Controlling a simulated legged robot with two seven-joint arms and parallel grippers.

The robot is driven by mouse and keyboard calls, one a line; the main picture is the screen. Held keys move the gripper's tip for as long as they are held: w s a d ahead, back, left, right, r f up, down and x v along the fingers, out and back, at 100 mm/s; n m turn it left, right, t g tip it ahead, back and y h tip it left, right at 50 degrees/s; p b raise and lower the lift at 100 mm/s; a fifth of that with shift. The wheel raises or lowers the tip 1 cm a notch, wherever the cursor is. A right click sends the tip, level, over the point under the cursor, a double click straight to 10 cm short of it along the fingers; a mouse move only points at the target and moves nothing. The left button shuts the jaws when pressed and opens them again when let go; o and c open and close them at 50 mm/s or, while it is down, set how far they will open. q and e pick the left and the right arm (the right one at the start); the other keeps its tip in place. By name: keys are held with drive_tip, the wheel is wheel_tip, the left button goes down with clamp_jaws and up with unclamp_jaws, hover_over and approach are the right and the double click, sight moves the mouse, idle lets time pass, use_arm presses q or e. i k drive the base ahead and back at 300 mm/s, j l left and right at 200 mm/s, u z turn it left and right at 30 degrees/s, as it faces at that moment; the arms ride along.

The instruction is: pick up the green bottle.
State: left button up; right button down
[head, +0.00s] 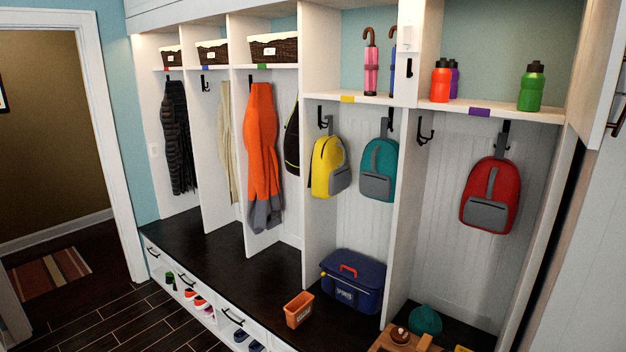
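The green bottle (531,88) stands upright on the upper right shelf (498,110), near the shelf's right end. It has a dark cap and nothing stands in front of it. An orange-red bottle (440,82) and a purple bottle (454,80) stand on the same shelf to its left. The purple one is partly hidden behind the orange-red one. Neither of my grippers shows in the head view.
A white door (601,75) stands open at the right of the shelf. A red backpack (489,195) hangs below the bottles. A dark bench (250,268) runs underneath, holding a blue cooler box (352,282) and an orange container (299,309).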

sight(532, 83)
drive_tip(key=k+l+z, duration=0.25)
drive_tip(key=l, duration=0.15)
drive_tip(key=l+z, duration=0.55)
drive_tip(key=l, duration=0.25)
drive_tip(key=j, duration=1)
drive_tip(key=i, duration=0.05)
